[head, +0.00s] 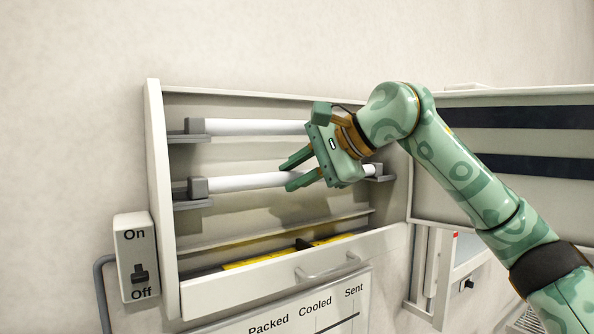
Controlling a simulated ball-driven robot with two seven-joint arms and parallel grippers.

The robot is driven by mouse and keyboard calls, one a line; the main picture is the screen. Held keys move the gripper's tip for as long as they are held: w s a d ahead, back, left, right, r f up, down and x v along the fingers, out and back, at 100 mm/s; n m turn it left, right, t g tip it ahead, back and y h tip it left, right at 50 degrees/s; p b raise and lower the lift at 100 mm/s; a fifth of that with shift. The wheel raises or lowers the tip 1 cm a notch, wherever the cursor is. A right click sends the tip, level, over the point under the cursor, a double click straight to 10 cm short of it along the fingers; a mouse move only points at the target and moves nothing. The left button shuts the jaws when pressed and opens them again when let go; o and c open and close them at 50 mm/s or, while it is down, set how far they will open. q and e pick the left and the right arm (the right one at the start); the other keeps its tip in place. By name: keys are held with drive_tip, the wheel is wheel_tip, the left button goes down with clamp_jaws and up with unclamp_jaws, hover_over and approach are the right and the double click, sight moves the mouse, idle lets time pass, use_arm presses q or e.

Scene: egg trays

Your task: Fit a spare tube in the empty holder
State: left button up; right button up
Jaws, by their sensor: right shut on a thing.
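My right gripper (288,174) is shut on the lower white tube (245,182), with one finger above it and one below. This tube lies lengthwise across the open wall cabinet, its grey left cap (197,187) at the lower left holder (192,204) and its right end by the lower right holder (384,178). I cannot tell whether its ends are fully seated. The upper white tube (255,127) sits at the upper left holder (188,139); its right end is hidden behind my gripper. My left gripper is not in view.
The open cabinet (154,190) has a low front lip with a handle (330,270). Yellow items (265,260) lie in its bottom trough. A switch box (136,255) at the left has its lever down toward Off. The open door panel (510,150) is behind my arm.

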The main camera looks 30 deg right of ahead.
drive_tip(key=o, duration=0.9)
drive_tip(key=shift+c, duration=0.2)
drive_tip(key=shift+s+d, duration=0.1)
drive_tip(key=b+v, duration=0.1)
drive_tip(key=v, duration=1.5)
drive_tip(key=shift+s, duration=0.15)
